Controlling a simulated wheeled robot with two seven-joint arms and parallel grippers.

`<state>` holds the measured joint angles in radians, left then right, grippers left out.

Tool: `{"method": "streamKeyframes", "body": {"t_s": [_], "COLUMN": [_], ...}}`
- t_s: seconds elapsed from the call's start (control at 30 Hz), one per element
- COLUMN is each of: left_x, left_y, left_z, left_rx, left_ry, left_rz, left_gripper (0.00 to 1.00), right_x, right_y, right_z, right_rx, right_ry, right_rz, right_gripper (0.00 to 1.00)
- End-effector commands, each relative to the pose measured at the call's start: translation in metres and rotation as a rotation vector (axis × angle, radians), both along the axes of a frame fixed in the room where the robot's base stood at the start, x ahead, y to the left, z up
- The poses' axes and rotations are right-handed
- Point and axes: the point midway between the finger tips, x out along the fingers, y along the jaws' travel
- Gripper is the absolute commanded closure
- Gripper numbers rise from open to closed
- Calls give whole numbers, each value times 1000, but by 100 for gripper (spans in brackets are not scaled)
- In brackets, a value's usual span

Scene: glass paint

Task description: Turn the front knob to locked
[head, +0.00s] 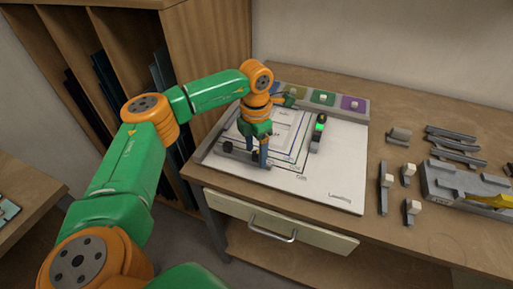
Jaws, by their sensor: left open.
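My left gripper (260,158) points down at the front edge of the white board (330,190) on the table, and its jaws are open. It is over a grey bar (237,154) that lies along the board's front left. A small dark knob part (255,155) shows at the fingers, mostly hidden by them. I cannot tell whether the fingers touch it. A dark block (228,146) sits at the bar's left end. A second dark bar (317,135) with a lit green patch stands on the board's right side. My right gripper is not in view.
A grey strip with coloured pads (323,98) runs behind the board. To the right lie several grey parts with pale knobs (408,170), dark rails (456,148) and a grey tray (445,187) with a yellow tool (490,200). A drawer (270,224) is below the table edge.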

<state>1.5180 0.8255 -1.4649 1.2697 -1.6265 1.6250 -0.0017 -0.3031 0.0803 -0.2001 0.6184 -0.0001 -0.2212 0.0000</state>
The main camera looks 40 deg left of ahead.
Motion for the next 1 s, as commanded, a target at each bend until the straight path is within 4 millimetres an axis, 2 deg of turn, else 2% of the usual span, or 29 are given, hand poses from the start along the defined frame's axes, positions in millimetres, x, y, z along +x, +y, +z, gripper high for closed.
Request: {"method": "streamKeyframes", "body": {"t_s": [0.07,0.1,0.3,0.33,0.37,0.67,1.0], "left_x": [0,0,0,0,0,0,1], "left_y": [0,0,0,0,0,0,0], "left_z": [0,0,0,0,0,1,1], "left_rx": [0,-1,-1,-1,-1,-1,-3], "left_ry": [0,0,0,0,0,0,0], "left_rz": [0,0,-1,-1,-1,-31,-258], "left_gripper": [29,35,89,97,100,100,100], "right_x": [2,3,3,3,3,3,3], "right_y": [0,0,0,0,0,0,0], "right_z": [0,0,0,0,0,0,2], "right_rx": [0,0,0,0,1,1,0], "right_ry": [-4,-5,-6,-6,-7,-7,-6], "right_rz": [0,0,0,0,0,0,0], "right_gripper": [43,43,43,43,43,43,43]}}
